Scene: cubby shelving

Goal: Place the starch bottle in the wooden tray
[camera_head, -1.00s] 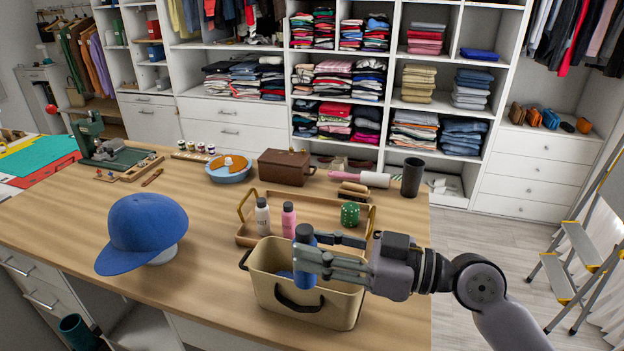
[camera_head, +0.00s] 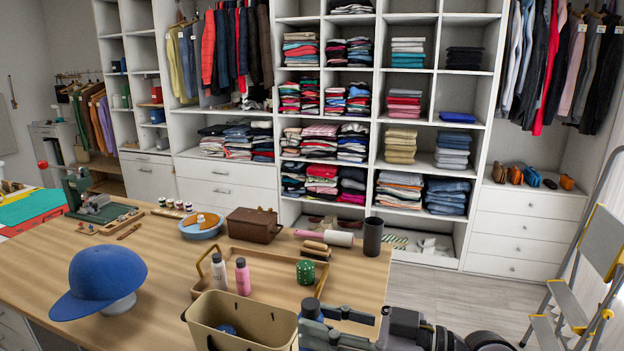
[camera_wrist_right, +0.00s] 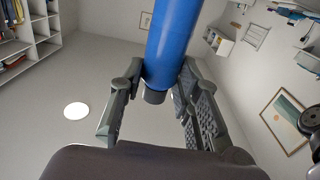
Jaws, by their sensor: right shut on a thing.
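My right gripper (camera_head: 325,323) is shut on a blue bottle with a dark cap (camera_head: 310,309), probably the starch bottle; no label is readable. In the wrist view the blue bottle (camera_wrist_right: 172,45) sits between the two fingers, its dark end near the palm. In the head view it is at the bottom edge, at the right side of the beige bin, mostly cut off. The wooden tray (camera_head: 272,286) lies behind the bin on the table. It holds a white bottle (camera_head: 219,267), a pink bottle (camera_head: 243,278) and a green dotted object (camera_head: 306,272). My left gripper is not in view.
The beige bin (camera_head: 205,308) stands in front of the tray, with something blue inside. A blue cap (camera_head: 100,280) is on the left. A brown case (camera_head: 254,226), a brush (camera_head: 316,250), a rolling pin (camera_head: 325,237) and a dark cup (camera_head: 373,238) are behind. The tray's middle is bare.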

